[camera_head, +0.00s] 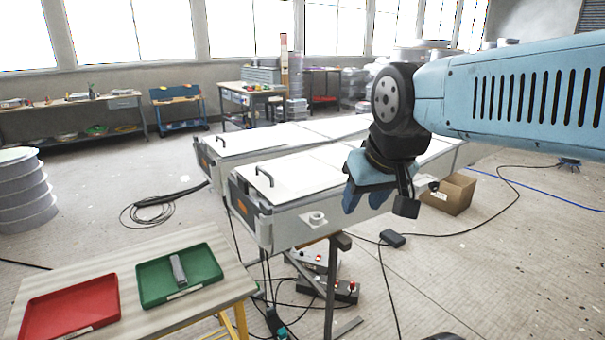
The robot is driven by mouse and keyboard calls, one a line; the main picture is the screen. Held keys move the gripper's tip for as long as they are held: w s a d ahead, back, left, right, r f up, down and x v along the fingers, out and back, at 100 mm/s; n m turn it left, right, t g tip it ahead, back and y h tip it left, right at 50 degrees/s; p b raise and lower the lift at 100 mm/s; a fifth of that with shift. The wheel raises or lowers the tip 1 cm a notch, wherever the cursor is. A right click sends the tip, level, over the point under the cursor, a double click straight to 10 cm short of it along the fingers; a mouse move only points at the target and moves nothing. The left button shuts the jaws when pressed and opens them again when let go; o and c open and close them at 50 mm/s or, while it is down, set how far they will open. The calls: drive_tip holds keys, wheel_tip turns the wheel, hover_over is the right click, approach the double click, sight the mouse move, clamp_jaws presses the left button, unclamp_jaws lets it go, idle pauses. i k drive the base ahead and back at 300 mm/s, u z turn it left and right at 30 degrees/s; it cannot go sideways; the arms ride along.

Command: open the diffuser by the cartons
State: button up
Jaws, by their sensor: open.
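Two long white box units with flat white covers stand side by side in mid-view. The nearer cover, the diffuser (300,178) on the side of the open brown carton (452,196), lies flat and looks shut. It has a dark bar handle (264,176) at its left end. The farther cover (262,138) also lies flat, with its own handle (220,141). My gripper (364,203) is open and empty, pointing down in front of the nearer unit's long side in the picture. It hides part of that cover and side. I cannot tell its exact gap to them.
A bench (215,302) at lower left bears a red tray (70,308) and a green tray (205,273) holding a grey block. Cables, a black box (392,238) and switch boxes (335,291) lie low around the units. Floor at right is mostly clear.

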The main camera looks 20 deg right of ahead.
sight(290, 179)
drive_tip(key=k, duration=0.65)
drive_tip(key=u, duration=0.45)
drive_tip(key=i, duration=1.6)
drive_tip(key=z, duration=0.45)
